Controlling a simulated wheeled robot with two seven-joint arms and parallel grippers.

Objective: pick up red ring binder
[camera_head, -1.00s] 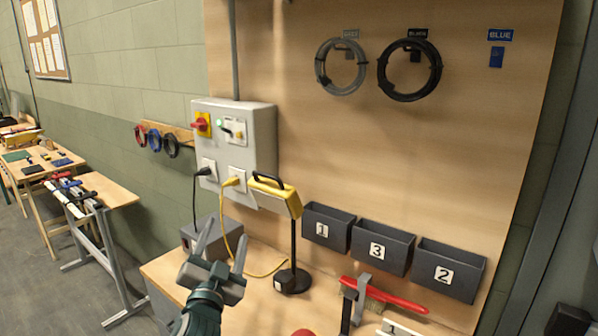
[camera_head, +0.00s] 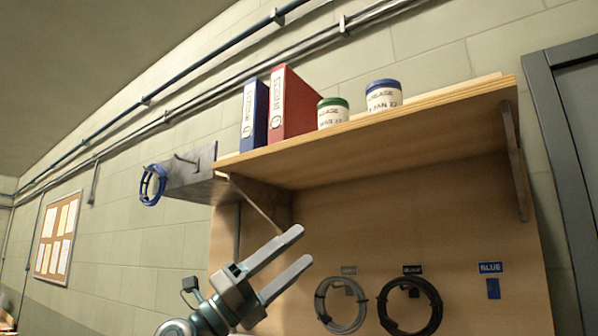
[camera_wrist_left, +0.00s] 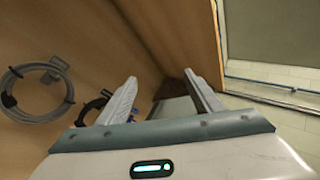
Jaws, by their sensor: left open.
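The red ring binder (camera_head: 293,103) stands upright on the high wooden shelf (camera_head: 400,142), in the head view. A blue binder (camera_head: 255,115) stands right beside it on the left. Its lower edge is partly hidden by the shelf edge, as I look up from below. My left gripper (camera_head: 301,247) is open and empty, below the shelf and in front of the board, its fingers pointing up and right. In the left wrist view the two open fingers (camera_wrist_left: 160,95) have nothing between them. The binder cannot be made out there. My right gripper is not in view.
Two labelled grease tubs, one green-lidded (camera_head: 333,112) and one blue-lidded (camera_head: 383,96), stand right of the red binder. A metal bracket (camera_head: 190,178) with a blue cable coil (camera_head: 152,185) juts out left of the shelf. Coils hang on the board below.

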